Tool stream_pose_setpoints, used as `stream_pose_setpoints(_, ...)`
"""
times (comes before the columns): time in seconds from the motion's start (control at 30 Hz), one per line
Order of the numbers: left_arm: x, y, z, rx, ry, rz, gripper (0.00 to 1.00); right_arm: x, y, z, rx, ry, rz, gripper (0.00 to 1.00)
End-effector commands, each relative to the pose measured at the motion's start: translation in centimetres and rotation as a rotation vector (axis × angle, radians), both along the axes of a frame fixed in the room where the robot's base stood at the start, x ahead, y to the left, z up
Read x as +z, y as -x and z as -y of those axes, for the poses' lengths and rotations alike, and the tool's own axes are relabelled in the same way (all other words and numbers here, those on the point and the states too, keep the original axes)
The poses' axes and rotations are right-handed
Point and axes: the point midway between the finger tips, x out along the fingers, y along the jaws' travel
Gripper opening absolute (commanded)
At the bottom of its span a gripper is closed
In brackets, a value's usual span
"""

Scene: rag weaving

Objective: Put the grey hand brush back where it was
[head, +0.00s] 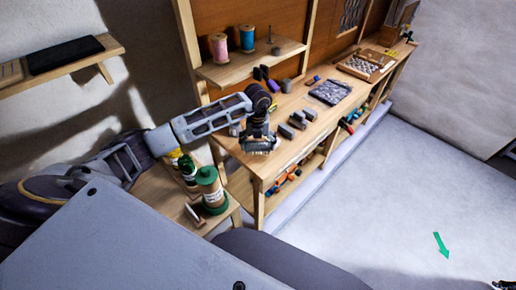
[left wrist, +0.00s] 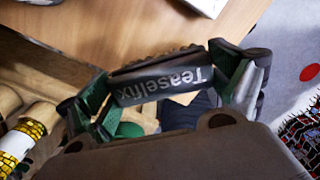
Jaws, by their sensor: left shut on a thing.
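My left gripper (head: 258,137) is over the near left end of the wooden workbench (head: 258,168). It is shut on the grey hand brush (head: 260,148). In the left wrist view, the brush (left wrist: 160,84) is clamped between the two green-and-grey fingers of my left gripper (left wrist: 160,95), with the word "Teaselfix" upside down on its side. Its bristles are mostly hidden there. I cannot tell whether the brush touches the bench top. My right gripper is out of view.
Grey blocks (head: 298,121) and a dark patterned piece (head: 330,92) lie on the bench. A shelf (head: 250,62) above holds a pink spool (head: 218,47) and a teal spool (head: 247,38). A low side table holds a large green-topped spool (head: 210,187).

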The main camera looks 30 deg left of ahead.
Motion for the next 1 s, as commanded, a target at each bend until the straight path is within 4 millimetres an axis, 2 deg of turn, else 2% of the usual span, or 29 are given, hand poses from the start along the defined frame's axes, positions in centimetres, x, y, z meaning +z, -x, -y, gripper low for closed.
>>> stream_pose_setpoints(0.23,0.0,0.0,0.0,0.0,0.0,0.0,0.54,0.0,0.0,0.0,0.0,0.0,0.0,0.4)
stream_pose_setpoints(0.4,0.1,-0.8,-0.2,-0.001,0.0,0.001,0.54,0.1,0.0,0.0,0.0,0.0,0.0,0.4)
stream_pose_setpoints(0.7,-3.1,-0.6,-0.2,-0.001,0.002,-0.001,0.54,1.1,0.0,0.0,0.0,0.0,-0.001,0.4)
stream_pose_setpoints(1.0,-3.5,-0.6,-0.2,-0.001,0.0,0.0,0.54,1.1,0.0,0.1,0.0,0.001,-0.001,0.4)
